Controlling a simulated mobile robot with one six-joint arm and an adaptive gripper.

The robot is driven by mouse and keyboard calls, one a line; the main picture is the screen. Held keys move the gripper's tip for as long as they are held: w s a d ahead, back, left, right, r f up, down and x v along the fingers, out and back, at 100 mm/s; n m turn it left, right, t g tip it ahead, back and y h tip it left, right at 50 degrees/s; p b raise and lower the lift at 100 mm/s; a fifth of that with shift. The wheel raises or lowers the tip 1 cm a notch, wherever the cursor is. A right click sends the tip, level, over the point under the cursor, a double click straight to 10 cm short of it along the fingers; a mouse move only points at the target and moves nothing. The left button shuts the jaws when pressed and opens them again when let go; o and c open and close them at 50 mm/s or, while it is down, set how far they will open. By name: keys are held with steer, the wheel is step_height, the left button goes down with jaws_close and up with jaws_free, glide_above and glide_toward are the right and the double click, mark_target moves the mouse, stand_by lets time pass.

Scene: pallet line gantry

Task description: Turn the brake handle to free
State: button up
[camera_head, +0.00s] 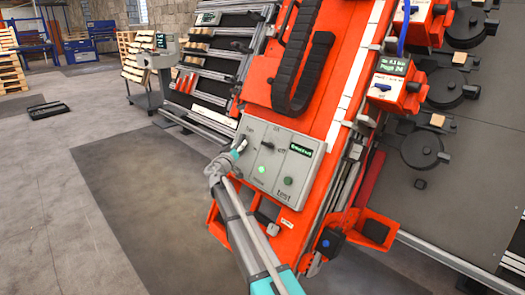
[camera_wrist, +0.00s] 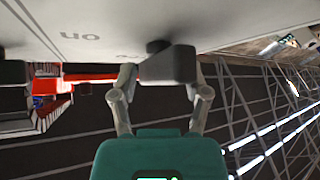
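A grey control panel (camera_head: 275,165) is mounted on the orange gantry frame. My gripper (camera_head: 238,147) is at the panel's upper left, at a dark handle that it mostly hides in the head view. In the wrist view the dark handle (camera_wrist: 168,66) lies between the fingertips of my gripper (camera_wrist: 166,70), one close on each side. It appears gripped, though the contact edges are hard to see. Upside-down lettering, including "on", shows on the panel face beside it. The handle's exact setting is unclear.
The panel also has a second black handle (camera_head: 267,146), a lit green lamp (camera_head: 262,169), a dark green button (camera_head: 288,181) and a small display (camera_head: 301,150). A black cable chain (camera_head: 300,60) hangs above. An orange bracket (camera_head: 370,229) juts out at lower right. Floor is open to the left.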

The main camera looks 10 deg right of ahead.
steer(key=shift+s+d+r+n+t+y+p, duration=0.1)
steer(key=shift+n+y+p, duration=0.6)
steer(key=shift+n+y, duration=0.45)
steer(key=shift+d+r+n+t+y+p, duration=0.1)
steer(key=shift+n+y+p, duration=0.7)
steer(key=shift+n, duration=0.65)
steer(key=shift+s+r+n+t+y+p, duration=0.1)
steer(key=shift+n+y+p, duration=0.55)
steer(key=shift+n+y, duration=0.55)
steer(key=shift+n, duration=0.3)
steer(key=shift+w+d+r+n+g+y+p, duration=0.1)
steer(key=shift+n+g+y+p, duration=0.75)
steer(key=shift+n+p, duration=0.65)
steer(key=shift+d+r+n+g+y+p, duration=0.1)
steer(key=shift+n+g+y+p, duration=0.45)
steer(key=shift+n+y+p, duration=0.7)
steer(key=s+d+r+m+g+p, duration=0.1)
steer(key=s+r+m+g+p, duration=0.2)
steer(key=s+p, duration=0.6)
steer(key=s+d+r+m+g+h+p, duration=0.1)
steer(key=s+r+m+g+p, duration=0.3)
steer(key=s+p, duration=0.6)
steer(key=s+r, duration=0.2)
steer(key=s, duration=0.6)
steer(key=shift+s+d+r, duration=0.15)
steer(key=shift+s+r, duration=0.1)
steer(key=shift+s, duration=0.1)
